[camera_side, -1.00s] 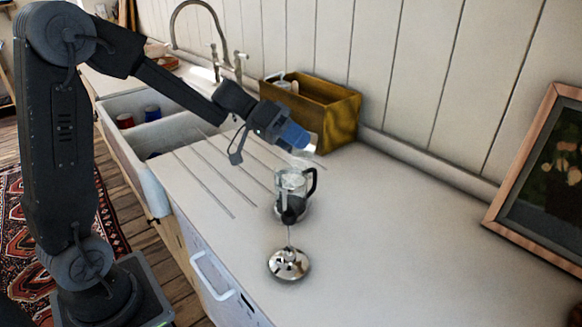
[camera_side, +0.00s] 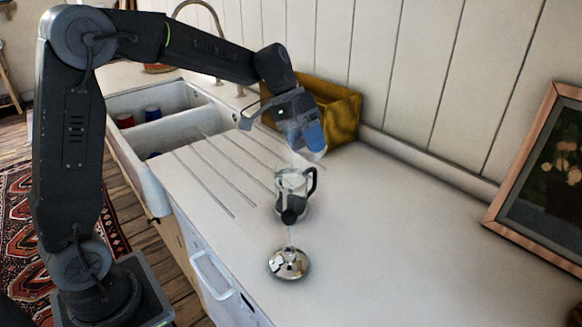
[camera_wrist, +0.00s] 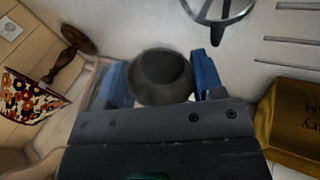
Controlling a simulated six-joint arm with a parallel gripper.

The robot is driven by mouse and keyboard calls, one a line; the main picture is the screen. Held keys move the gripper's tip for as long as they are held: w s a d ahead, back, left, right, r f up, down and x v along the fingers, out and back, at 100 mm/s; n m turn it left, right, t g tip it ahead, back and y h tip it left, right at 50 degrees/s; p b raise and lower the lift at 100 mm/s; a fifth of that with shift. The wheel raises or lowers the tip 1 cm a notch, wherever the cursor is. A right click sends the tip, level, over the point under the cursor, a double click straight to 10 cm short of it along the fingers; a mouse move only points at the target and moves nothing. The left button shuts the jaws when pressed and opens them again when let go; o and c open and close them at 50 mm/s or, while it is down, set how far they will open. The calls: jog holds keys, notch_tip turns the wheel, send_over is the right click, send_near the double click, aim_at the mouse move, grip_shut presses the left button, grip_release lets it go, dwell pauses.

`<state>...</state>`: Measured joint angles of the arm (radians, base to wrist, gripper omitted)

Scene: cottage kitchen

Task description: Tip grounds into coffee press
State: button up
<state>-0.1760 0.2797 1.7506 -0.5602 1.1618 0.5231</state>
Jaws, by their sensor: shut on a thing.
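The coffee press (camera_side: 292,182), a glass jug with a black handle, stands upright on the counter. Its rim and handle show at the top of the wrist view (camera_wrist: 218,12). A shiny round lid with an upright rod (camera_side: 289,263) lies on the counter in front of it. My gripper (camera_side: 308,143) is above and behind the press, pointing down at a slant. Its blue fingers are shut on a small round container, dark in the wrist view (camera_wrist: 160,77), with a pale edge in the side view (camera_side: 318,155). I cannot make out grounds inside it.
A yellow-brown wooden box (camera_side: 340,115) stands behind my gripper against the panelled wall. A white sink (camera_side: 165,128) holding red and blue cups and a tap lie to the left. A framed picture (camera_side: 540,185) leans at the right. The counter right of the press is clear.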

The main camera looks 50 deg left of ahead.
jog(key=shift+w+d+f+g+y, duration=0.15)
jog(key=shift+w+d+g+y, duration=0.05)
jog(key=shift+d+g+y, duration=0.1)
jog(key=shift+w+d+f+n+g+y, duration=0.15)
jog(key=shift+w+d+f+g+y, duration=0.1)
jog(key=shift+w+d+g+y, duration=0.3)
jog(key=shift+w+d+f+n+g+y, duration=0.15)
jog(key=shift+w+d+f+g+y, duration=0.05)
jog(key=shift+w+d+g+y, duration=0.35)
jog(key=shift+w+d+f+n+g+y, duration=0.1)
jog(key=shift+w+d+f+g+y, duration=0.35)
jog(key=shift+f, duration=0.25)
jog(key=shift+w+d+f+n+g+y, duration=0.1)
jog(key=shift+w+d+f+g+y, duration=0.25)
jog(key=shift+f+g+y, duration=0.25)
jog(key=shift+w+d+f+n+g+y, duration=0.1)
jog(key=shift+w+d+f+g+y, duration=0.3)
jog(key=shift+f, duration=0.35)
